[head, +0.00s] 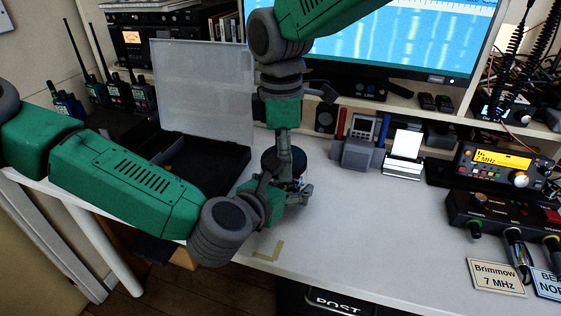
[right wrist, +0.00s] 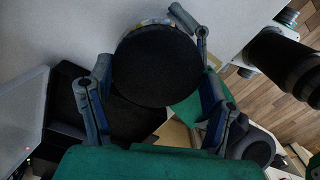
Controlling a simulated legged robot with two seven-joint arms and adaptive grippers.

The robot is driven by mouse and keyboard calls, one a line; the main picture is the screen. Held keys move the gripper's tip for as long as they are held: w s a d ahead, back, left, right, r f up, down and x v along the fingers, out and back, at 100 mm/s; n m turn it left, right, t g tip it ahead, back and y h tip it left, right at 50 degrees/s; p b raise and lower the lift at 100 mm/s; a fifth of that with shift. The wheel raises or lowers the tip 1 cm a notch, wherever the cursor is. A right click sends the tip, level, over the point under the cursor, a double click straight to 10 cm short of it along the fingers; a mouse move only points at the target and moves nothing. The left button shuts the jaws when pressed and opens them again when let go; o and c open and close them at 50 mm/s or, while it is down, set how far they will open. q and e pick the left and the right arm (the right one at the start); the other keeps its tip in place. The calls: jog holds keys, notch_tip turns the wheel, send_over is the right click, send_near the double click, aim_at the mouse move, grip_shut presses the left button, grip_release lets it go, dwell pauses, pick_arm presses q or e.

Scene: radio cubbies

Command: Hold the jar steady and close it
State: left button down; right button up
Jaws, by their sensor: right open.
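The jar shows a dark round lid (head: 269,161) in the head view, and my grippers cover most of its body. In the right wrist view the black lid (right wrist: 157,66) is a round disc, with a thin strip of the jar (right wrist: 152,23) at its far edge. I cannot tell whether the lid is seated. My right gripper (head: 285,160) comes down from above and is open, one finger on each side of the lid. My left gripper (head: 290,190) reaches in from the left, low at the jar. Its grip on the jar is too hidden to judge.
An open black case (head: 205,165) with a clear raised lid (head: 205,90) stands behind my left arm. Handheld radios (head: 120,93) are at the left, a grey holder (head: 358,145) and white card stand (head: 404,150) behind right. A radio (head: 490,168) is at far right.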

jog(key=shift+a+r, duration=0.2)
jog(key=shift+r, duration=0.3)
jog(key=shift+a+r, duration=0.15)
jog(key=shift+r, duration=0.3)
jog(key=shift+c, duration=0.4)
jog(key=shift+w+d+n+y, duration=0.1)
jog(key=shift+d+n+y, duration=0.1)
jog(key=shift+n+y, duration=0.1)
jog(key=shift+s+a+f+n, duration=0.15)
jog(key=shift+s+a+n, duration=0.1)
jog(key=shift+n, duration=0.65)
jog(key=n, duration=0.2)
jog(key=shift+s+a+n+g, duration=0.2)
jog(key=shift+s+n+g, duration=0.1)
jog(key=shift+n, duration=0.1)
jog(key=shift+s+r+n, duration=0.1)
jog(key=shift+r+n, duration=0.25)
jog(key=shift+n, duration=0.85)
jog(key=n, duration=0.1)
jog(key=r+n, duration=0.1)
jog(key=n, duration=0.2)
jog(key=shift+w+d+r, duration=0.1)
jog(key=shift+w+r, duration=0.15)
jog(key=shift+r, duration=0.05)
jog(key=shift+w+d+r+n+t, duration=0.2)
jog(key=shift+r+n, duration=0.1)
jog(key=shift+n, duration=0.25)
jog(key=shift+w+d+r+n+t, duration=0.1)
jog(key=shift+w+r+n+t, duration=0.15)
jog(key=shift+n, duration=0.3)
